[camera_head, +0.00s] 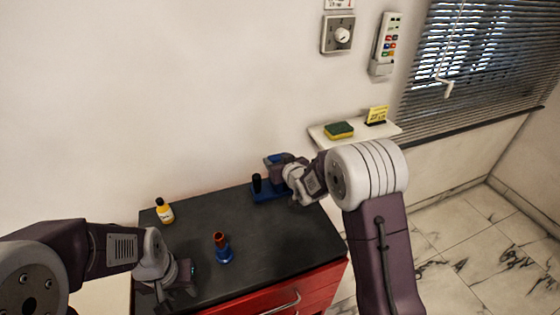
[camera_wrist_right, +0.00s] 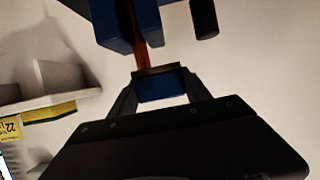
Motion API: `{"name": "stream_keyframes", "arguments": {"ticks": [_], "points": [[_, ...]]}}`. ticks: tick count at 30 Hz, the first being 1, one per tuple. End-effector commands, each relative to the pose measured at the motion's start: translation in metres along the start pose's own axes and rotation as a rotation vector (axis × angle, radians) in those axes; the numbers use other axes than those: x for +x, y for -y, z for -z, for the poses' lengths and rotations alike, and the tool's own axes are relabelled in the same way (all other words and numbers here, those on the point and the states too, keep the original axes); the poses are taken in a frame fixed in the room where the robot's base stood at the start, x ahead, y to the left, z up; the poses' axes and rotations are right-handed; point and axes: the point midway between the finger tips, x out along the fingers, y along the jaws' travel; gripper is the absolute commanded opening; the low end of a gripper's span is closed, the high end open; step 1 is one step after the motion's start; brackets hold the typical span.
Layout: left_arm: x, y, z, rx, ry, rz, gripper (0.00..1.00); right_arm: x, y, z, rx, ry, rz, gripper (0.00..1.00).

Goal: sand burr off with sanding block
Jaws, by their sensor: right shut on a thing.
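My right gripper (camera_head: 277,162) is at the back right of the dark bench, above a blue fixture (camera_head: 268,194) with a black upright post. In the right wrist view, the gripper (camera_wrist_right: 162,88) is shut on a small blue block (camera_wrist_right: 162,86) with a grey-brown edge, which looks like the sanding block. Just beyond it are a larger blue part (camera_wrist_right: 146,22) and a thin orange-brown strip (camera_wrist_right: 141,45); I cannot tell whether the block touches them. No burr can be made out. My left gripper (camera_head: 182,287) is low at the bench's front left; its jaws are unclear.
A blue stand with an orange top (camera_head: 221,247) stands mid-bench. A yellow bottle (camera_head: 164,210) is at the back left. The bench's front right top is clear.

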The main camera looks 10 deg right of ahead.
Motion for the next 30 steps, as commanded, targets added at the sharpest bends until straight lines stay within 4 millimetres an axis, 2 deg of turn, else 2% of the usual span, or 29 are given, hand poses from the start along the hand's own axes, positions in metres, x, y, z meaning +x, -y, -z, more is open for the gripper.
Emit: {"name": "stream_keyframes", "arguments": {"ticks": [5,18,30], "points": [[0.000,0.000,0.000,0.000,0.000,0.000,0.36,0.000,-0.002,-0.003,0.000,0.006,0.000,0.14],[-0.003,0.000,0.000,0.000,0.000,0.000,0.36,0.000,-0.029,-0.003,0.001,0.008,-0.002,0.14],[-0.002,0.000,0.000,0.000,0.000,0.000,0.36,0.001,-0.032,-0.004,0.001,0.008,0.000,0.14]]}}
